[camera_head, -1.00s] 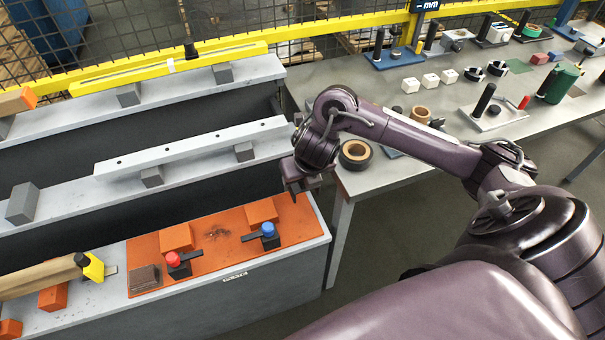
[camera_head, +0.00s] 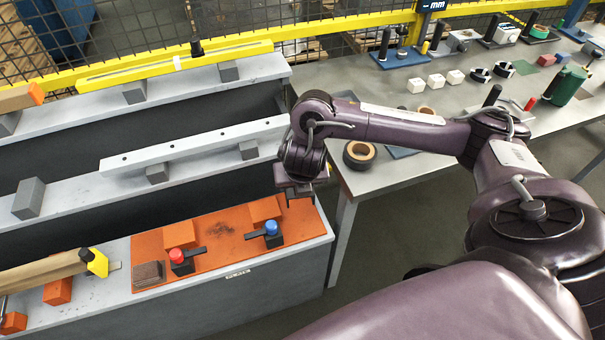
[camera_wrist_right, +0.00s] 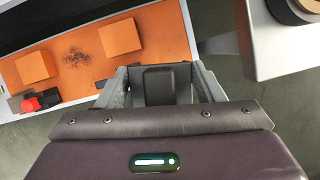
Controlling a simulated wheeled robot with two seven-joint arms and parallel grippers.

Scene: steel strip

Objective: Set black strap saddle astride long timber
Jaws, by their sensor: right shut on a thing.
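My right gripper (camera_head: 298,190) hangs beside the right end of the front steel bench, near the grey table. In the right wrist view its two grey fingers (camera_wrist_right: 163,85) are shut on a dark block-like piece, apparently the black strap saddle (camera_wrist_right: 160,82). Its shape is only partly visible. The long timber (camera_head: 40,274) lies at the front left on orange blocks, with a yellow piece (camera_head: 94,262) at its right end. Its left part runs out of the picture. The saddle is well to the right of the timber. My left gripper is not in view.
An orange mat (camera_head: 218,248) on the front bench carries a red-knobbed clamp (camera_head: 181,259), a blue-knobbed clamp (camera_head: 271,236) and orange blocks. A brown block stack (camera_head: 150,273) sits between timber and clamps. The grey table (camera_head: 375,182) holds a tape roll (camera_head: 360,154) near the arm.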

